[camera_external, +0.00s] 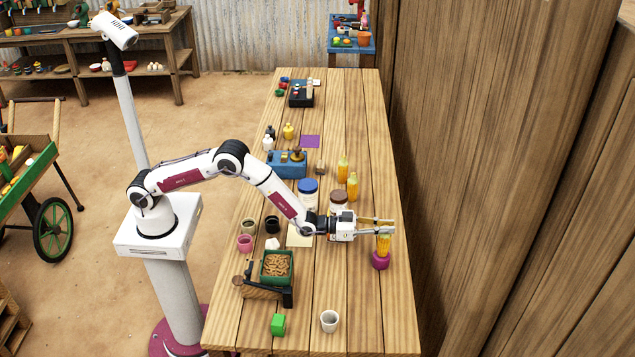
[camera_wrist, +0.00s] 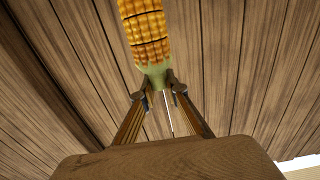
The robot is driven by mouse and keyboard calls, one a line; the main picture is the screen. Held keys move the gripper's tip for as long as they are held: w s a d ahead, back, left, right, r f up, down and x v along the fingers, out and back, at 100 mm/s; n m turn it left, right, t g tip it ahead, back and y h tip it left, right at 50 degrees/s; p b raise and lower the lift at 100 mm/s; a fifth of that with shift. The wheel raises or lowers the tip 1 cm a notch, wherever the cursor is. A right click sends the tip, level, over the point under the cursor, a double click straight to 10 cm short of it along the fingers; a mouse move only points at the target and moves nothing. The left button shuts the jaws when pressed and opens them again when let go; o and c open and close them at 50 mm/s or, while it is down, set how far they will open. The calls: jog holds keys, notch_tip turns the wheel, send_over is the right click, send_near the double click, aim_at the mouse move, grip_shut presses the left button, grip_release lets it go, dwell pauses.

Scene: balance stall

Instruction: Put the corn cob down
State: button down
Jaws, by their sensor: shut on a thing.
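My gripper (camera_external: 383,225) reaches out over the right edge side of the table. It is shut on a yellow corn cob (camera_external: 383,245). In the wrist view my gripper (camera_wrist: 157,92) has a fingertip on each side of the green end of the cob (camera_wrist: 145,35), and the yellow part points away toward the top of the picture. In the external view the cob shows just above a round magenta thing (camera_external: 380,261); I cannot tell whether they touch. Two more corn cobs (camera_external: 343,168) (camera_external: 352,188) stand upright further back on the table.
Jars with blue (camera_external: 308,187) and brown (camera_external: 339,197) lids stand behind my forearm. A scale with a green tray of brown pieces (camera_external: 277,266), a green block (camera_external: 278,324) and a white cup (camera_external: 329,320) stand nearer the front. The table's front right (camera_external: 385,320) is clear.

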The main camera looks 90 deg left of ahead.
jog(key=c, duration=2)
grip_release()
jog(key=shift+f, duration=0.1)
jog(key=shift+s, duration=6)
jog(key=shift+r, duration=0.25)
